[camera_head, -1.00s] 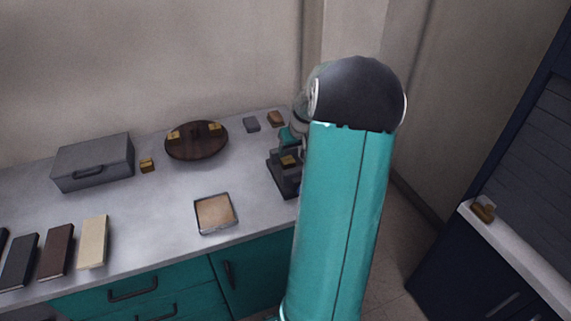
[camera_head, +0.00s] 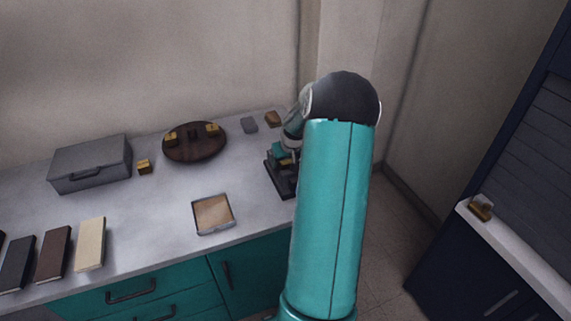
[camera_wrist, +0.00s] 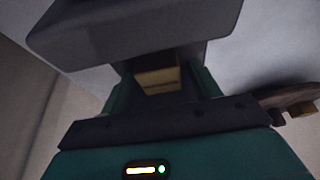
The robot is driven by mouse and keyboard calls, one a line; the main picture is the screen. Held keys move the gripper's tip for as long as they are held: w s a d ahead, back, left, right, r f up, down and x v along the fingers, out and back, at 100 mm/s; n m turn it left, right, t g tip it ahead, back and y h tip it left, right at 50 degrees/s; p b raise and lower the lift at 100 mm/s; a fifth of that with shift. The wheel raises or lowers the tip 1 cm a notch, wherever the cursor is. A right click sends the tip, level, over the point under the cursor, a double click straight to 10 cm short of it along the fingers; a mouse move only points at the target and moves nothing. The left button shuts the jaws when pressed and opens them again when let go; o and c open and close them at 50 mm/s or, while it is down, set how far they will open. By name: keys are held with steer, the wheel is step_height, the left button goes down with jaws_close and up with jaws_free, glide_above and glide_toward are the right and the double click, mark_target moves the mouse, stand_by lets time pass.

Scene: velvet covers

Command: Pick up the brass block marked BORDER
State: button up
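My gripper (camera_head: 283,154) is at the dark stand (camera_head: 284,183) on the counter's right end, partly hidden behind my arm. A brass block (camera_head: 287,161) shows on that stand beside the gripper. In the wrist view a brass block (camera_wrist: 158,78) with a dark line across it lies between the two teal fingers (camera_wrist: 160,85), under a grey overhanging part. Whether the fingers press on it I cannot tell. Other brass blocks are on the counter (camera_head: 144,167), on the round wooden stand (camera_head: 171,138) and on the right ledge (camera_head: 480,209). No marking is readable.
A grey case (camera_head: 91,164) stands at the back left. A shallow tray (camera_head: 232,222) lies near the front edge. Dark, brown and cream (camera_head: 91,244) slabs lie at the left. Two small blocks, grey (camera_head: 249,125) and brown (camera_head: 272,119), lie behind the gripper. The counter's middle is clear.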

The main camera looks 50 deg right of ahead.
jaws_close()
steer(key=shift+r, duration=0.1)
